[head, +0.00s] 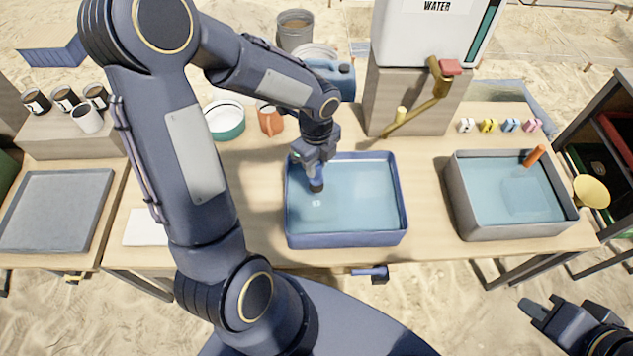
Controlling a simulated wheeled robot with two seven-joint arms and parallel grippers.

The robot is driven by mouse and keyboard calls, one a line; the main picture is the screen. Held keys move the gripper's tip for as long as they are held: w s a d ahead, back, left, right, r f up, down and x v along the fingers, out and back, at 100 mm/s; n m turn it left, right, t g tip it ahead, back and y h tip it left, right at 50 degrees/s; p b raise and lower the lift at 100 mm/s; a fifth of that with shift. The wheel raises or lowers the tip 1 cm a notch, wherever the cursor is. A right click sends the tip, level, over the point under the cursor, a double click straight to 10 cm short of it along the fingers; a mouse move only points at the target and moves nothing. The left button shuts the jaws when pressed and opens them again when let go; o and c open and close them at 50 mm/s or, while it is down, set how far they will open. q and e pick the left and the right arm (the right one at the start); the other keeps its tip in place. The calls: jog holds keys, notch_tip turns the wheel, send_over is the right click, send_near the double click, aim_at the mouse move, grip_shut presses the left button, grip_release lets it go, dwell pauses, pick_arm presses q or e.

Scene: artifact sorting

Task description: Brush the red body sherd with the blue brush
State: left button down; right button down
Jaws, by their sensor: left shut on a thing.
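My left gripper (315,166) is over the left part of the blue-rimmed basin (345,240). It is shut on a small blue thing with a dark lower end, which looks like the blue brush (316,182). The brush points down at the water; I cannot tell whether it touches it. A small pale spot shows in the water just below it. I cannot make out a red body sherd in this view.
A grey basin (505,232) with an orange-handled thing (534,156) stands on the right. A terracotta cup (269,119) and green-rimmed bowl (225,122) stand behind my left arm. A water tank (420,45) stands at the back. Bare tabletop separates the basins.

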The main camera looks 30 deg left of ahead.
pick_arm(q)
jog(key=shift+w+a+f+b, duration=0.1)
jog(key=shift+w+f+b, duration=0.1)
jog(key=shift+f+b, duration=0.95)
jog(key=shift+w+a+f+b, duration=0.15)
jog(key=shift+f+b, duration=0.65)
jog(key=shift+f, duration=0.6)
jog(key=shift+w+a+f+b, duration=0.1)
jog(key=shift+w+f+b, duration=0.1)
jog(key=shift+f+b, duration=0.95)
jog(key=shift+f, duration=0.1)
jog(key=shift+f+b, duration=0.3)
jog(key=shift+f, duration=0.4)
jog(key=shift+w+r, duration=0.1)
